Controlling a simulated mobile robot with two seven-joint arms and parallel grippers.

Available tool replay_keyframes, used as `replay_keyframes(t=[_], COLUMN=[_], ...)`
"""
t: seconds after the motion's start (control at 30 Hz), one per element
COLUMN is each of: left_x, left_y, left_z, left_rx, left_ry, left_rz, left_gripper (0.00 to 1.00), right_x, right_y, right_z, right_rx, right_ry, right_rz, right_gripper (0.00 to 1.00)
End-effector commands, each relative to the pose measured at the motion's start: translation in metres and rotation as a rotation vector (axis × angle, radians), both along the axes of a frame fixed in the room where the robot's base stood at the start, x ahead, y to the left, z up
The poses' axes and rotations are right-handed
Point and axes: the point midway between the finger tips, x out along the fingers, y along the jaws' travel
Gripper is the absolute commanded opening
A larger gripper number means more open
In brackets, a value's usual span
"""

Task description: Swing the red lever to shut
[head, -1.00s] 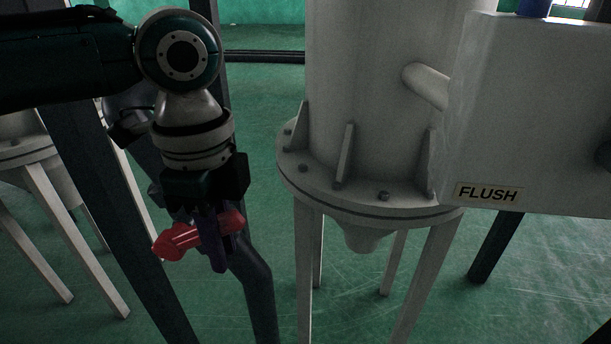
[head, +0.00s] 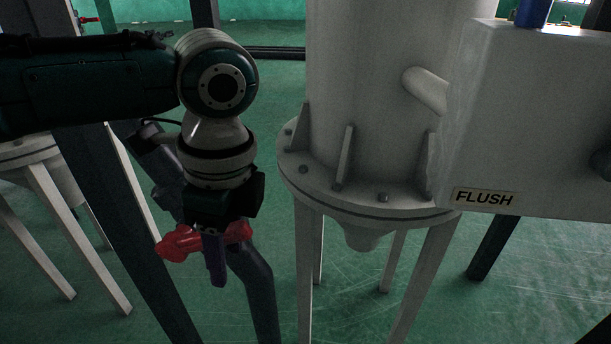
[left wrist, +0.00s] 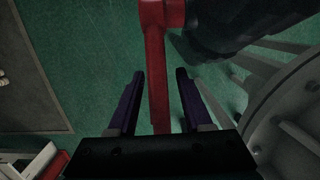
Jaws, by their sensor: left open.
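The red lever (head: 180,243) is in the left part of the head view, on a dark pipe. Its thick hub is at the left, and its bar runs right, partly hidden behind my gripper. My left gripper (head: 215,268) points down at the bar, its purple fingers open. In the left wrist view the red bar (left wrist: 155,75) runs between the two spread fingers of the gripper (left wrist: 158,85), with a gap on both sides. The hub (left wrist: 161,13) is at the top of that view. My right gripper is not in view.
A large pale vessel (head: 395,90) with a bolted flange stands right of the gripper. A pale box with a FLUSH label (head: 484,198) is at the far right. A dark post (head: 110,190) stands close on the left. Green floor lies below.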

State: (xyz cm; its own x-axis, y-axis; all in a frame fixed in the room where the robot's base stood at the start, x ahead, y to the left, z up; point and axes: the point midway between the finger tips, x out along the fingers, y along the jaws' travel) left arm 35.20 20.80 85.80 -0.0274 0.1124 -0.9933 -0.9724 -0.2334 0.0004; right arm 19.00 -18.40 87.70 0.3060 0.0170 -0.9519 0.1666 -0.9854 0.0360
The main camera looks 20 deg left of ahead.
Motion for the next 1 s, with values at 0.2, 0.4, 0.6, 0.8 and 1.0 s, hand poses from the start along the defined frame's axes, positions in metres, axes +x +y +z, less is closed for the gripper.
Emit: replay_keyframes(t=[0.2,0.4,0.6,0.8,1.0], left_x=[0.001,0.002,0.003,0.003,0.003], left_y=[-0.002,-0.006,-0.01,-0.011,-0.011], left_z=[0.016,0.058,0.089,0.099,0.099], left_rx=[-0.001,-0.001,-0.001,0.001,0.0], left_ry=[-0.002,-0.004,-0.002,0.0,0.0], left_rz=[0.0,-0.001,0.0,0.001,0.0], left_gripper=[0.5,0.5,0.5,0.5,0.5], right_x=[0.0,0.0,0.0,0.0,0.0], right_y=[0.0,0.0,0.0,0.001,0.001], right_z=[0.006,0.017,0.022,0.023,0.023], right_rx=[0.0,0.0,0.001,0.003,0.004], right_ry=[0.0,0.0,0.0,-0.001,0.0], right_rz=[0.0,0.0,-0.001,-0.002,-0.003], right_gripper=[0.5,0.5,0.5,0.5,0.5])
